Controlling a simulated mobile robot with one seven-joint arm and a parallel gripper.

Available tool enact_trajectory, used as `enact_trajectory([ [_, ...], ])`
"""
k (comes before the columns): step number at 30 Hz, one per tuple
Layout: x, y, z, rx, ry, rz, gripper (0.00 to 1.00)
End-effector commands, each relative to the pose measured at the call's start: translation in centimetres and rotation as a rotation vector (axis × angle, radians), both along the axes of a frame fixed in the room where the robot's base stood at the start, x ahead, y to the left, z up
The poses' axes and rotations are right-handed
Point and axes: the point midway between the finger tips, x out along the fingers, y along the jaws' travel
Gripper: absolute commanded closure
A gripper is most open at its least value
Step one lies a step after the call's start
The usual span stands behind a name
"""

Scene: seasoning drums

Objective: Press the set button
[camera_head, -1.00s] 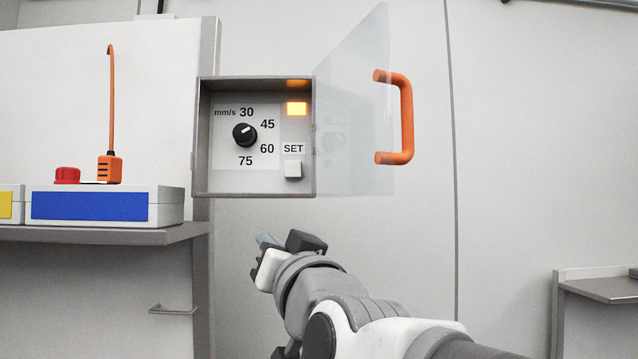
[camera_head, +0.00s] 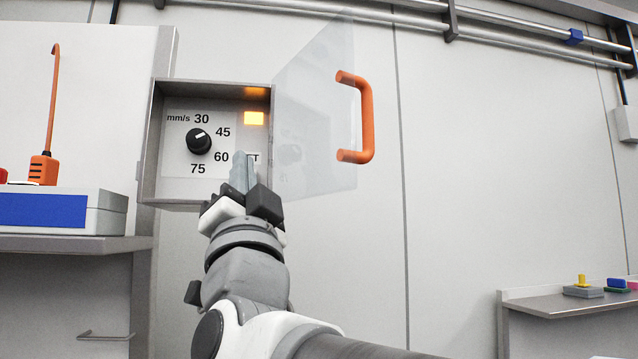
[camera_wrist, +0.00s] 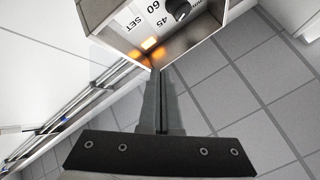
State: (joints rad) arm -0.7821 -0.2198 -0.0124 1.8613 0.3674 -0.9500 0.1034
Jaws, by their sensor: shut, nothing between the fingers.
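The open control box (camera_head: 147,150) on the wall holds a black dial (camera_head: 199,141), a lit amber lamp (camera_head: 254,118) and the SET label (camera_head: 257,158). My gripper (camera_head: 244,158) is shut and empty, in front of the box's lower right part. It covers most of the label, and the set button below is hidden. In the wrist view, my gripper (camera_wrist: 158,74) points toward the box; the SET label (camera_wrist: 125,19), dial (camera_wrist: 178,9) and lamp (camera_wrist: 150,43) show past the tips. I cannot tell whether the fingers touch anything.
The clear door (camera_head: 310,130) with its orange handle (camera_head: 367,118) stands open to the right of the box. A shelf (camera_head: 75,243) with a blue-fronted unit (camera_head: 45,210) is at left. A small shelf (camera_head: 560,304) is at lower right. The wall between is clear.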

Motion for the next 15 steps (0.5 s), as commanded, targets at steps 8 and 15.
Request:
enact_trajectory([
  [8,0.1,0.0,0.0,-0.002,0.001,0.000,1.00],
  [15,2.0,0.5,0.2,-0.005,0.004,-0.001,1.00],
])
